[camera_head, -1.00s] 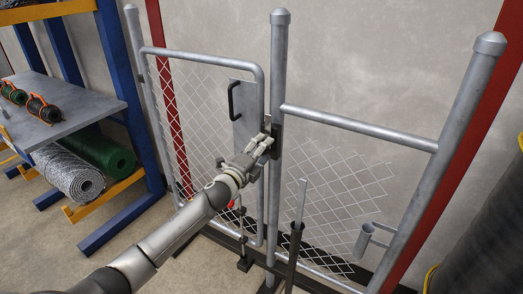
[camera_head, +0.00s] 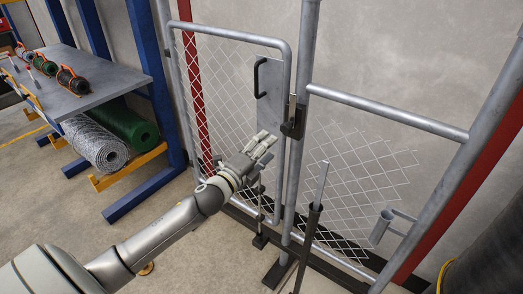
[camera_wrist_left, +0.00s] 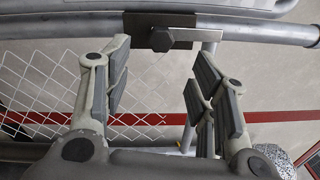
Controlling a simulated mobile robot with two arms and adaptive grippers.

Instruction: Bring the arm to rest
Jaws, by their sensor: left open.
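My left arm comes in from the lower left in the head view, and its gripper (camera_head: 262,146) is in front of the chain-link gate (camera_head: 225,95), just left of and below the latch (camera_head: 293,120). In the left wrist view the gripper (camera_wrist_left: 158,95) has its two fingers wide apart with nothing between them. The latch (camera_wrist_left: 160,35) shows beyond the fingertips there, on the grey post, apart from the fingers. The gate appears shut against the middle post (camera_head: 304,100). My right gripper is not in view.
A thin upright rod (camera_head: 321,185) stands right of the middle post. A fixed mesh panel (camera_head: 355,180) is further right. Floor at lower left is clear.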

